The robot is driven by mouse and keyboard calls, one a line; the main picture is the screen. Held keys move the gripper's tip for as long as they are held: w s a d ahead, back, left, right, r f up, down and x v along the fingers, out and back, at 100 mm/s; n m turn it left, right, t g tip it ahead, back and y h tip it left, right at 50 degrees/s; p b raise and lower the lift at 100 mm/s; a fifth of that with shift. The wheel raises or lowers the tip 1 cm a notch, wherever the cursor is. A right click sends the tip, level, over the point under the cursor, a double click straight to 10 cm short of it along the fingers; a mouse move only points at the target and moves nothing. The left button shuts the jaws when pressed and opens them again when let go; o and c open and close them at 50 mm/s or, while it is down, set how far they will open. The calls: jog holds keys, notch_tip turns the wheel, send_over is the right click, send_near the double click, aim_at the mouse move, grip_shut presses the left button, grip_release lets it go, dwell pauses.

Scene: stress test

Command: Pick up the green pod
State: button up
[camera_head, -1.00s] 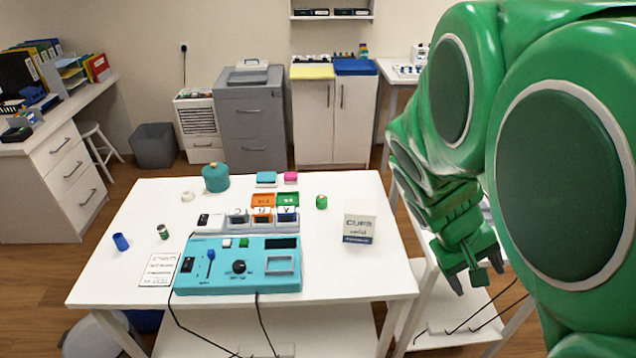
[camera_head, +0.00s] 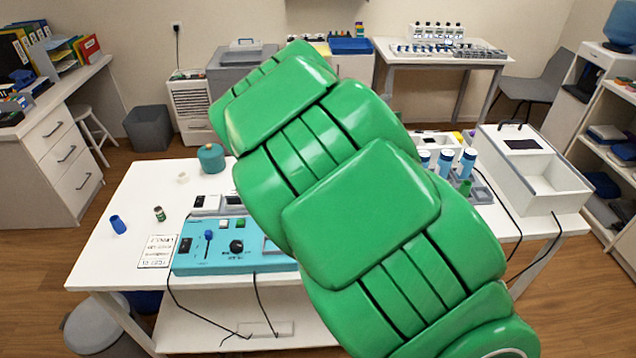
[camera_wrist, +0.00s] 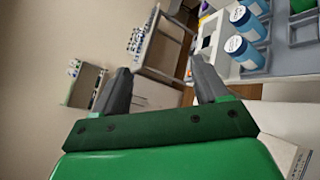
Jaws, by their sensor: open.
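My gripper (camera_wrist: 158,85) is open in the wrist view, with two grey fingers apart and nothing between them. In the head view my green arm hides it. A small dark green cylinder (camera_head: 160,213) stands on the left of the white table (camera_head: 95,262). A small green piece (camera_head: 465,187) shows beside the blue-capped bottles at the right, and a green piece (camera_wrist: 302,4) is at the top right of the wrist view. I cannot tell which of these is the green pod.
A turquoise control panel (camera_head: 205,263) with cables is at the table's front. Blue-capped bottles (camera_wrist: 245,52) stand in a grey tray right of my gripper. A white open box (camera_head: 550,185) is at the right. A blue cup (camera_head: 117,224) and teal pot (camera_head: 211,158) are at left.

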jog(key=w+a+f+n+t+y, duration=0.35)
jog(key=w+a+n, duration=0.2)
jog(key=a, duration=0.45)
jog(key=a+f+n+y, duration=0.1)
jog(key=a+f+n, duration=0.1)
jog(key=f, duration=0.6)
jog(key=a+f+n+g+y, duration=0.1)
jog(key=a+f+n+y, duration=0.1)
jog(key=f+n, duration=0.3)
jog(key=a+f+n+y, duration=0.2)
jog(key=a+f+n, duration=0.1)
jog(key=f, duration=0.8)
jog(key=shift+a+f+n+g, duration=0.25)
jog(key=shift+a+f, duration=0.05)
jog(key=shift+a, duration=0.1)
jog(key=shift+x, duration=1.65)
jog(key=x, duration=0.3)
jog(key=shift+w+a+r, duration=0.1)
jog(key=shift+a+r, duration=0.05)
jog(key=shift+a, duration=0.1)
jog(key=shift+w+d+f, duration=0.2)
jog(key=shift+w+f, duration=0.1)
jog(key=shift+w, duration=0.25)
jog(key=shift+c, duration=0.3)
jog(key=c, duration=1)
